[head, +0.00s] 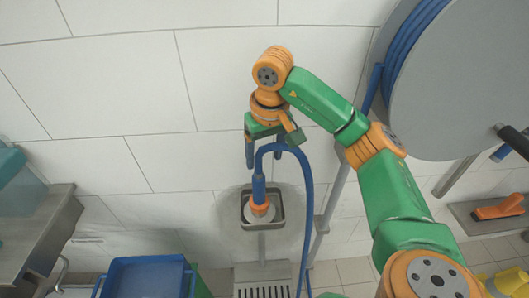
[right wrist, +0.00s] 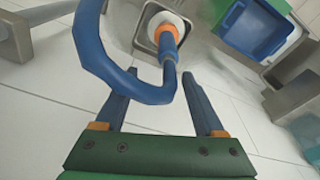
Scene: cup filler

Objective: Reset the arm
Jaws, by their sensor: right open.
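My right arm comes in from the right in the head view. Its green and orange gripper (head: 264,164) points down at the wall-side metal holder, and its blue fingers are spread apart. The right wrist view shows the same open fingers (right wrist: 156,80) with nothing clamped between them. A blue hose (head: 306,190) with an orange-collared nozzle (head: 259,200) stands in the square metal holder (head: 277,222), just below the fingers. In the right wrist view the hose (right wrist: 90,50) loops across the left-hand finger; whether it touches cannot be told. My left gripper is out of view.
A grey hose reel (head: 460,90) with blue hose fills the upper right. A blue bin (head: 145,280) and a metal counter (head: 35,235) are at lower left. An orange brush (head: 500,208) lies on a shelf at right. The tiled wall left of the gripper is clear.

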